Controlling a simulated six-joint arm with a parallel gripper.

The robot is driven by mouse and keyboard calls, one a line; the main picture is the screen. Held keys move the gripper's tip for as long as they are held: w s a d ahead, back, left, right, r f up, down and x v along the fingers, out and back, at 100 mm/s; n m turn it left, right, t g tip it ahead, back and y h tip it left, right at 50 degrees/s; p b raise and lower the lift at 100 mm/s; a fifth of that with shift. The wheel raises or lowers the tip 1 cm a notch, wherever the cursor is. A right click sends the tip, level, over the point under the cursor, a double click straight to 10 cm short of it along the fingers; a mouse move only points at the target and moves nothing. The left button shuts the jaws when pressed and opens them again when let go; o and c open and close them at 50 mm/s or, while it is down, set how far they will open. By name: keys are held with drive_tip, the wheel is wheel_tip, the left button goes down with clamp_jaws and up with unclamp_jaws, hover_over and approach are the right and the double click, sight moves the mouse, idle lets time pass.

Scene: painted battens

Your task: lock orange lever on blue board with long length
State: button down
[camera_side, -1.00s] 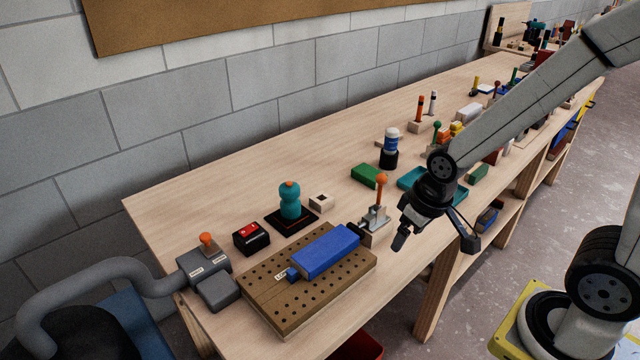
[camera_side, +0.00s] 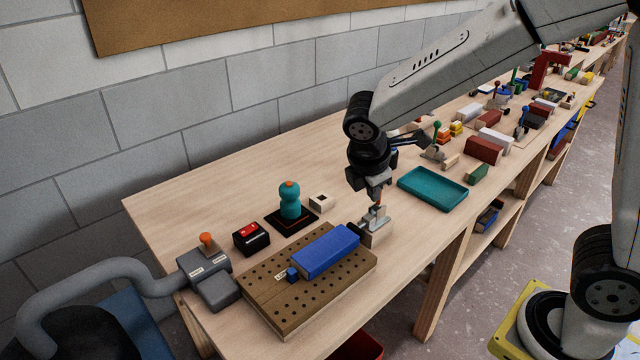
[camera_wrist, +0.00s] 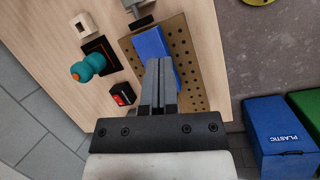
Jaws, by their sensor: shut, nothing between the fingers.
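In the wrist view, my shut fingers (camera_wrist: 160,66) overlap the blue board (camera_wrist: 149,42), and the clamp (camera_wrist: 139,8) is cut off at the top edge.
A teal figure (camera_side: 289,201) on a dark base, a black box with a red top (camera_side: 251,237) and a pale block (camera_side: 321,203) stand behind the plate. A grey box with an orange knob (camera_side: 207,241) is left. A teal tray (camera_side: 433,188) lies right.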

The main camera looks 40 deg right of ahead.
drive_tip(key=w+a+r+n+h, duration=0.1)
drive_tip(key=w+r+n+h, duration=0.1)
drive_tip(key=w+r+n, duration=0.2)
drive_tip(key=shift+r+n+h, duration=0.3)
drive_tip(key=shift+n+h, duration=0.1)
drive_tip(key=shift+n, duration=0.3)
drive_tip(key=shift+f, duration=0.1)
drive_tip(key=d+r+x, duration=0.1)
drive_tip(key=d+x, duration=0.1)
drive_tip(key=x, duration=1)
drive_tip(key=shift+w+d, duration=0.35)
drive_tip(key=shift+w, duration=0.05)
